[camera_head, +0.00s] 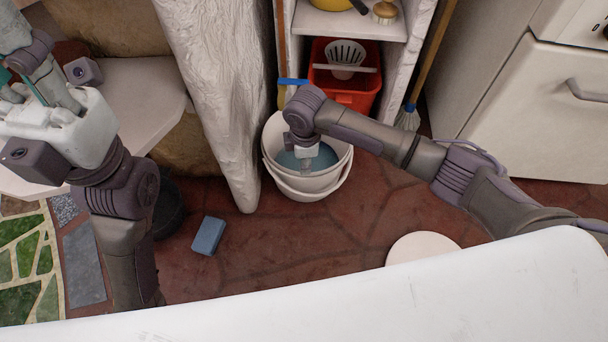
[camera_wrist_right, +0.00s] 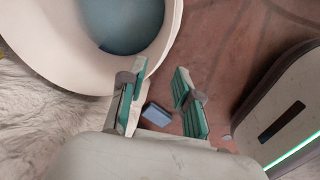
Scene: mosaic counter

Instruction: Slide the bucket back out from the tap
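The white bucket (camera_head: 308,191) stands on the red stone floor below the shelf unit, with blue-grey water inside. It shows a second, lower rim. My right gripper (camera_head: 305,157) is over the bucket's opening in the head view. In the right wrist view its fingers (camera_wrist_right: 157,92) are apart with nothing gripped between them, and the left finger is close to the bucket's rim (camera_wrist_right: 160,52). Whether it touches the rim is unclear. My left gripper (camera_head: 28,85) is at the upper left, partly cut off, with its fingers unclear. I cannot make out the tap.
A blue block (camera_head: 208,235) lies on the floor left of the bucket. A red bin (camera_head: 358,100) stands behind, beside a broom (camera_head: 409,118). A rough white wall end (camera_head: 215,90) is close on the left. A white round piece (camera_head: 422,247) lies at right.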

